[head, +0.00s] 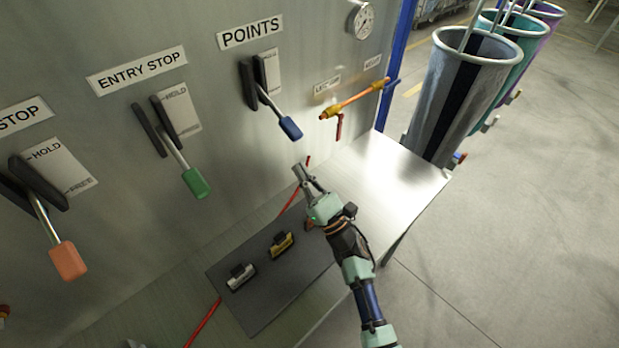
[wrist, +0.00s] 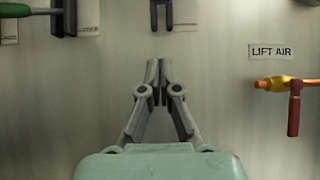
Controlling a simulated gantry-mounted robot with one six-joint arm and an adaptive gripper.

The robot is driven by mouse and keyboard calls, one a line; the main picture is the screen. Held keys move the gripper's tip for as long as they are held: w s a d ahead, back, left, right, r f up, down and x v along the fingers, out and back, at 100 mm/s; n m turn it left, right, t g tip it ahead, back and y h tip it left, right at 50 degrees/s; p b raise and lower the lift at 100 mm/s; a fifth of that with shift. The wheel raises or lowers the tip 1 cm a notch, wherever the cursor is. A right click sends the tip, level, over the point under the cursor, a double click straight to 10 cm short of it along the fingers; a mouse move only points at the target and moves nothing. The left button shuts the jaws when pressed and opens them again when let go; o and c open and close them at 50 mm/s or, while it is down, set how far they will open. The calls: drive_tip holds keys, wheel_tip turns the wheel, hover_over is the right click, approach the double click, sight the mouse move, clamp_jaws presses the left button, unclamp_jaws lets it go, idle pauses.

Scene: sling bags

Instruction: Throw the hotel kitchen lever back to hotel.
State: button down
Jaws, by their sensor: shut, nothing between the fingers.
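No label reading "hotel" or "kitchen" is legible in either view. The blue-handled lever (head: 290,127) hangs under the POINTS sign (head: 250,32), its rod slanting down and right from a dark slotted bracket (head: 249,84). The small plate beside it is too small to read. My gripper (head: 301,172) is shut and empty, below the blue handle and apart from it, in front of the panel. In the wrist view its fingertips (wrist: 159,70) meet, and a dark forked part (wrist: 161,12) shows above them at the top edge.
A green-handled lever (head: 196,183) and an orange-handled lever (head: 68,261) hang to the left. A yellow-orange pipe valve (head: 352,99) with a red handle (wrist: 294,115) is to the right. A metal shelf (head: 400,175) with a dark mat (head: 290,292) lies below. Tall bag tubes (head: 430,100) stand at right.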

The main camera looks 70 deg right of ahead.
wheel_tip(320, 180, up, 7)
drive_tip(key=w+p, duration=0.1)
drive_tip(key=p, duration=0.2)
drive_tip(key=shift+w+d+f, duration=0.2)
drive_tip(key=shift+w+d, duration=0.15)
drive_tip(key=shift+d, duration=0.1)
